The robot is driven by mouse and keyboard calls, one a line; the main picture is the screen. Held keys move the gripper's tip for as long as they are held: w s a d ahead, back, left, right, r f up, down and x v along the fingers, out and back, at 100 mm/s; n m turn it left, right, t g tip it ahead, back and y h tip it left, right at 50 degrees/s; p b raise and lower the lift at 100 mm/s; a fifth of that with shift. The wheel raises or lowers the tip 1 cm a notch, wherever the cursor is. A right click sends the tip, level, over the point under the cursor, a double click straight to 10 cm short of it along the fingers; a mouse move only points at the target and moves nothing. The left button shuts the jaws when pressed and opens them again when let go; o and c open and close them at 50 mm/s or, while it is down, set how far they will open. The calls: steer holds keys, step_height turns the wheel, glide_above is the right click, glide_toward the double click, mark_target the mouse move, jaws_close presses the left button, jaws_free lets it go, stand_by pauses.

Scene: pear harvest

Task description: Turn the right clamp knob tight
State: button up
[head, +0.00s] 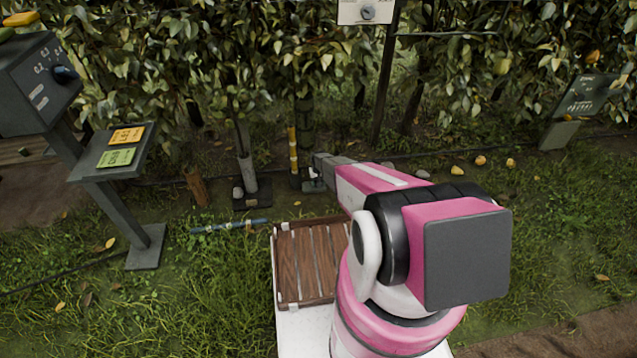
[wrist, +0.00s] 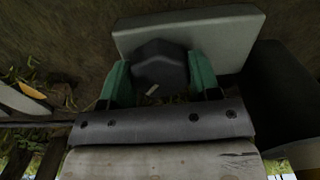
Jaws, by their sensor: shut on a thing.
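In the wrist view the right clamp knob (wrist: 158,66) is a dark, rounded, faceted knob with a small white mark near its lower edge. My gripper (wrist: 160,80) has its two green fingers on either side of the knob and is shut on it. A light grey block (wrist: 230,35) lies just behind the knob. In the head view my gripper (head: 314,176) is low at the foot of the hedge, beside a yellow and black banded post (head: 293,150). The knob cannot be made out there.
A slatted wooden crate (head: 311,262) stands in front of the hedge, close to my arm. A blue rod (head: 229,226) lies on the grass to its left. A grey panel stand (head: 110,160) is at the left, and several fallen pears lie at the right.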

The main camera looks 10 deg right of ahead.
steer(key=m, duration=0.4)
steer(key=shift+m, duration=0.4)
steer(key=m, duration=0.4)
steer(key=shift+m, duration=0.3)
steer(key=o, duration=0.9)
steer(key=shift+r, duration=0.1)
step_height(320, 180, up, 11)
steer(key=shift+f, duration=0.15)
